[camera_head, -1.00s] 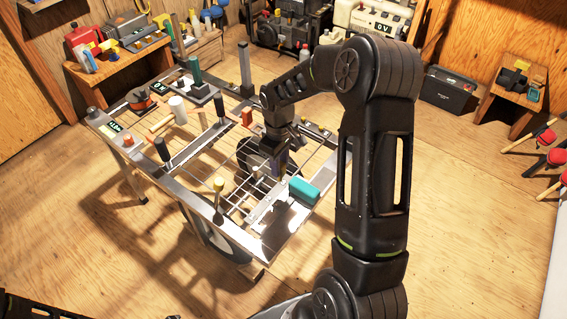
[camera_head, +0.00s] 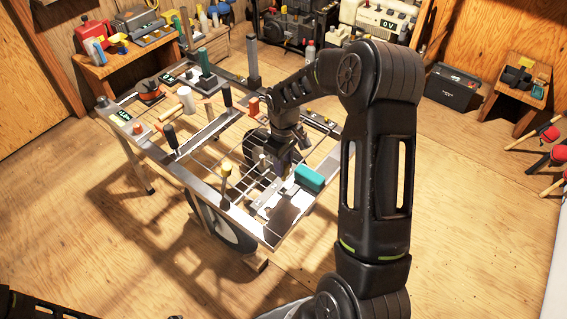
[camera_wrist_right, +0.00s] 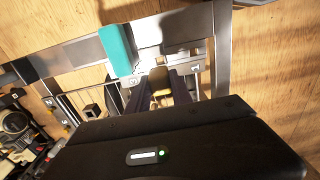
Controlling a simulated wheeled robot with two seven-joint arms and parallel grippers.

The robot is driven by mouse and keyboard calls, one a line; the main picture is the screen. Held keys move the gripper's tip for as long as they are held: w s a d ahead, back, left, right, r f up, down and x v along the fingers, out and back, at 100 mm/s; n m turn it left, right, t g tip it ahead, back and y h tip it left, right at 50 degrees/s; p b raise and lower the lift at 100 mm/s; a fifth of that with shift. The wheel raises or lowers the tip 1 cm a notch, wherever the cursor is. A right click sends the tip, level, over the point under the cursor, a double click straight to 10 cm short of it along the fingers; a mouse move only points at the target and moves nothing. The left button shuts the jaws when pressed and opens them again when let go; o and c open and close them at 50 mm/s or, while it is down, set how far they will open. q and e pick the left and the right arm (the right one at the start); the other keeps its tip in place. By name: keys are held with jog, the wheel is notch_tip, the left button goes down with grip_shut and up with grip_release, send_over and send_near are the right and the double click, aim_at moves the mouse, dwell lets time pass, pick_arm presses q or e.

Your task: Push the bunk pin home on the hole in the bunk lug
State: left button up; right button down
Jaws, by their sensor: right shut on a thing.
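My right gripper (camera_head: 284,168) reaches down over the trailer frame, beside a teal block (camera_head: 309,178). In the right wrist view its dark fingers (camera_wrist_right: 160,92) are shut on a small yellow-topped piece (camera_wrist_right: 158,77), which I take for the bunk pin. The fingers hide its lower end. Pale metal plates (camera_wrist_right: 180,60) lie just beyond the fingers, next to the teal block (camera_wrist_right: 117,50). I cannot make out the bunk lug's hole or whether the pin touches it. My left gripper is out of view.
Shelves (camera_head: 135,62) with tools line the back.

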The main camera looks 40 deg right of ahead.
aim_at(284, 180)
jog(key=shift+f+b, duration=1.3)
jog(key=shift+f, duration=0.85)
jog(key=shift+f+b, duration=1.45)
jog(key=shift+f, duration=0.55)
jog(key=c, duration=1.1)
grip_release()
jog(key=shift+o, duration=0.2)
notch_tip(284, 180, up, 8)
jog(key=shift+f+p, duration=0.1)
jog(key=shift+p, duration=0.25)
